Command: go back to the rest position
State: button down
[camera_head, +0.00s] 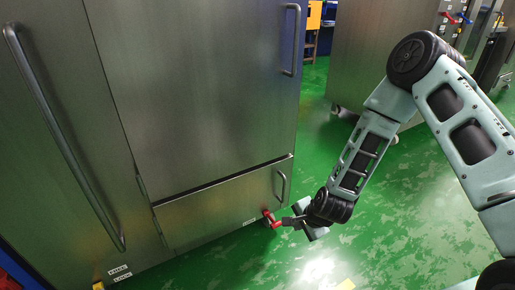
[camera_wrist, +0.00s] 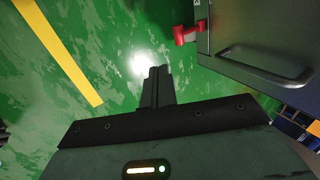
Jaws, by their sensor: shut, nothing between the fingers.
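My gripper (camera_head: 287,222) is shut and empty, low at the lower right corner of the steel cabinet. A red valve handle (camera_head: 270,217) sticks out there, and my fingertips are close beside it in the head view. In the wrist view my closed fingers (camera_wrist: 157,85) point over the green floor. The red handle (camera_wrist: 186,34) lies ahead and to the right of them there, with a visible gap. My arm reaches in from the right and is bent at the elbow.
The steel cabinet (camera_head: 200,90) fills the left, with a lower door (camera_head: 225,208) and bar handles, one at the upper right (camera_head: 292,40). Another steel unit (camera_head: 370,50) stands behind my arm. Green floor (camera_head: 400,220) is open to the right. A yellow line (camera_wrist: 62,50) crosses it.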

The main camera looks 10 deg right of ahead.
jog(key=s+a+r+n+g+y+p, duration=0.1)
jog(key=s+a+r+n+g, duration=0.1)
jog(key=s+a+r+n, duration=0.5)
jog(key=s+a+r+n+g+y+p, duration=0.1)
jog(key=a+r+n, duration=0.3)
jog(key=r, duration=0.8)
jog(key=s+d+r+n+g+h+p, duration=0.25)
jog(key=s+r+n, duration=0.85)
jog(key=s+r, duration=0.55)
notch_tip(320, 180, up, 36)
jog(key=s+p, duration=0.1)
jog(key=p, duration=3.6)
jog(key=shift+s+a+h, duration=0.15)
jog(key=shift+a+h, duration=0.2)
jog(key=shift+a, duration=0.05)
